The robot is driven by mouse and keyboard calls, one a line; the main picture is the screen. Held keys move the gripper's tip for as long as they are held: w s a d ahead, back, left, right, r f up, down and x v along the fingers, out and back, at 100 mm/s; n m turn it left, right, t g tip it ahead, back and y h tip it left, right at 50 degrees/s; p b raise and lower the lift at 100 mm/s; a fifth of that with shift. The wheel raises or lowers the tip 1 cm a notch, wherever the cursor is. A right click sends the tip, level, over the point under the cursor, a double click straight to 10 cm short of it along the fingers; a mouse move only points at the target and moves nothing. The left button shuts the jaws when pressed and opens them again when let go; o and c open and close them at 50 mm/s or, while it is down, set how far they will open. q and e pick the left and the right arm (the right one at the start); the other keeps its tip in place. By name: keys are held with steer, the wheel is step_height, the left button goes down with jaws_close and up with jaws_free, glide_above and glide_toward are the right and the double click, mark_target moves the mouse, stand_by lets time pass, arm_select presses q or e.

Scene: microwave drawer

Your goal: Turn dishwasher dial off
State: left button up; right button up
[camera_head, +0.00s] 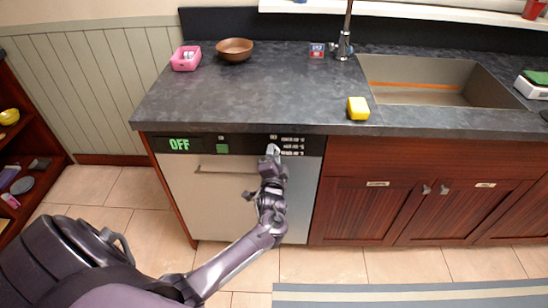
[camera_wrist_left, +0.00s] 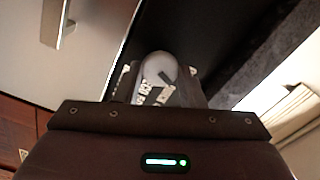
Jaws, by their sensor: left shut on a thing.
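The dishwasher (camera_head: 221,205) has a pale front and a black control panel (camera_head: 245,145) under the counter edge. Green letters on the panel's display (camera_head: 179,145) read OFF. My left gripper (camera_head: 273,155) is at the right part of the panel, beside the white printed labels. In the left wrist view a round grey dial (camera_wrist_left: 159,68) with a dark mark sits between the fingers, and the gripper is shut on it. In the head view the gripper mostly hides the dial. My right gripper is not in view.
The dishwasher handle (camera_head: 225,171) is left of my left arm. The counter (camera_head: 260,95) overhangs the panel and holds a yellow sponge (camera_head: 358,108), a brown bowl (camera_head: 234,49) and a pink container (camera_head: 186,59). Wooden cabinets (camera_head: 365,210) stand to the right.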

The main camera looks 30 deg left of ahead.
arm_select(q)
steer(key=shift+n, duration=2.1)
steer(key=o, duration=1)
steer(key=v, duration=0.8)
steer(key=shift+a+b, duration=0.1)
steer(key=shift+b, duration=0.25)
